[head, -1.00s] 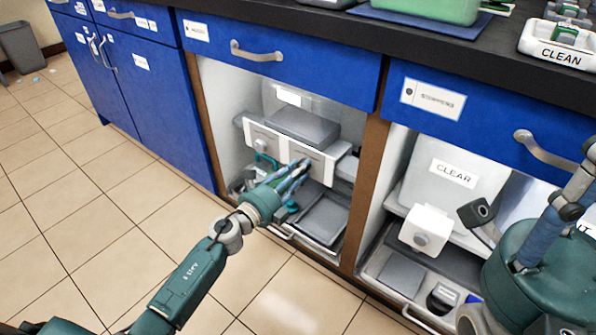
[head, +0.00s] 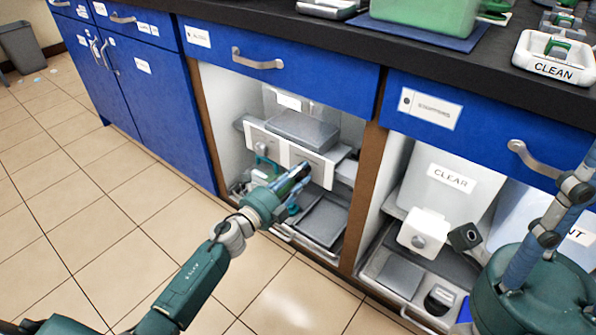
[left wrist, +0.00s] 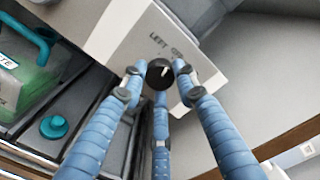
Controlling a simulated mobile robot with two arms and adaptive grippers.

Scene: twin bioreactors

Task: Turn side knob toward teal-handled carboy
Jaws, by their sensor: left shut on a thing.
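The side knob (left wrist: 160,73) is small, round and black with a white pointer mark. It sits on a white panel (left wrist: 128,40) marked "LEFT" plus partly hidden letters. My left gripper (head: 303,170) reaches into the open middle cabinet. Its blue fingers are shut on the knob in the left wrist view (left wrist: 158,78). My right gripper (head: 540,240) is partly in view at right, fingertips unclear.
A teal cap (left wrist: 54,127) sits below the carboy. Floor (head: 110,215) is free at left.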

